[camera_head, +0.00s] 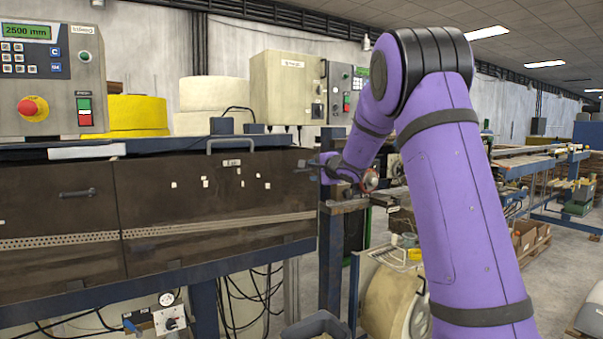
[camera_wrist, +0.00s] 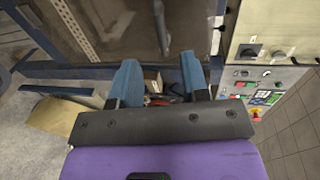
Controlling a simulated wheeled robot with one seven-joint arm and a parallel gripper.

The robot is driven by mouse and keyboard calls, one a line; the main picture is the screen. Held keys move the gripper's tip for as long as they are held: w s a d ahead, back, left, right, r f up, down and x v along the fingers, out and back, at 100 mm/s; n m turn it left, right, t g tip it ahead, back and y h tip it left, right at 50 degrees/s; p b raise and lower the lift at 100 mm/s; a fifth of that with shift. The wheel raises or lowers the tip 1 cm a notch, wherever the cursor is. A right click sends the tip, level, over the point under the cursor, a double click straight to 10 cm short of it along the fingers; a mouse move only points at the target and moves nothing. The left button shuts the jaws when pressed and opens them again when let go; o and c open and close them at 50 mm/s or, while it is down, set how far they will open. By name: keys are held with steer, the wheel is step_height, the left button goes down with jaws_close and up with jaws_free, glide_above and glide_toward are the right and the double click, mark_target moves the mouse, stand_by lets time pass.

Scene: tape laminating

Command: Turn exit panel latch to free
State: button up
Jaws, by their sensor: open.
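The exit panel (camera_head: 215,195) is a dark brown door with an "Exit" label near its top. Its latch appears as a dark bar handle (camera_wrist: 161,28) in the wrist view, just beyond and between my fingertips. In the head view the latch area at the panel's right edge is small and partly covered by my gripper (camera_head: 316,167). In the wrist view my gripper (camera_wrist: 157,68) is open, with blue fingers spread and nothing between them. The fingertips look apart from the handle; the exact distance is hard to tell.
Another brown panel with a black handle (camera_head: 77,193) is at the left. A control box with a red stop button (camera_head: 33,108) stands above it. A grey grab handle (camera_head: 230,143) is on the exit panel's top edge. A grey control box (camera_wrist: 255,90) lies right in the wrist view.

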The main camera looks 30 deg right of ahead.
mark_target(301, 171)
steer(key=w, duration=0.2)
steer(key=w+f, duration=0.1)
steer(key=w, duration=0.5)
steer(key=shift+w+a+f, duration=0.15)
steer(key=shift+f, duration=0.2)
jaws_close()
